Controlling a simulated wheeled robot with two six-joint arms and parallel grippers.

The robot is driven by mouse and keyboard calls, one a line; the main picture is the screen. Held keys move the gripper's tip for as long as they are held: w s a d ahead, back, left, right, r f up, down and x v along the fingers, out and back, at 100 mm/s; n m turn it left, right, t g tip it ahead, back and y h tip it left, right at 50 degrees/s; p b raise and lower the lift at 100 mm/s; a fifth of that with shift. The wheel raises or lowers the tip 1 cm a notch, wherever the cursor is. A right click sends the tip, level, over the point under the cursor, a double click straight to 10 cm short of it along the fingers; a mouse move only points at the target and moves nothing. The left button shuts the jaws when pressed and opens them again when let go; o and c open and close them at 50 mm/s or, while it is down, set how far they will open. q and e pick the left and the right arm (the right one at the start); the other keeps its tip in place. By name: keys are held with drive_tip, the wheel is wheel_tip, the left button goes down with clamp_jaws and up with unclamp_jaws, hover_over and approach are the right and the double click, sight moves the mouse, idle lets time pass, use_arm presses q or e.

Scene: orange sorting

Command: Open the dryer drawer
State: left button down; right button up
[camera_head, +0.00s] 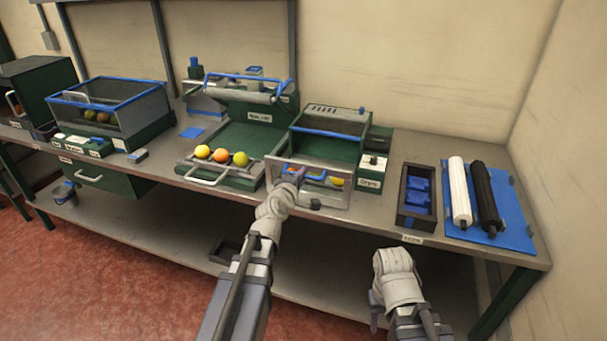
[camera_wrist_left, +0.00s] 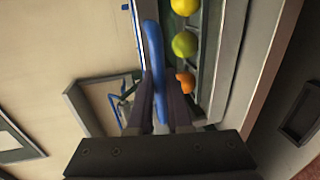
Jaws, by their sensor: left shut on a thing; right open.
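The dryer (camera_head: 330,146) is a green box with a blue-rimmed top near the table's middle. Its pale-framed drawer front (camera_head: 338,202) stands forward of the box, close to the table's front edge. A blue handle (camera_head: 318,178) crosses this front, and fruit shows around it. My left gripper (camera_head: 293,177) is shut on the handle. In the left wrist view the blue bar (camera_wrist_left: 153,45) passes between the fingers, beside yellow, green and orange fruit (camera_wrist_left: 185,45). My right gripper (camera_head: 376,308) is open and empty below the table's front edge; its fingers are partly hidden.
A tray (camera_head: 200,180) with several fruits stands left of the dryer. A dark bin (camera_head: 416,222) with blue items and a blue mat (camera_head: 512,215) with a white and a black roll lie to the right. A label box (camera_head: 372,170) stands close to the dryer's right side.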

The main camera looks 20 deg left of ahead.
use_arm(q)
drive_tip(key=c, duration=0.8)
unclamp_jaws()
drive_tip(key=shift+c, duration=0.2)
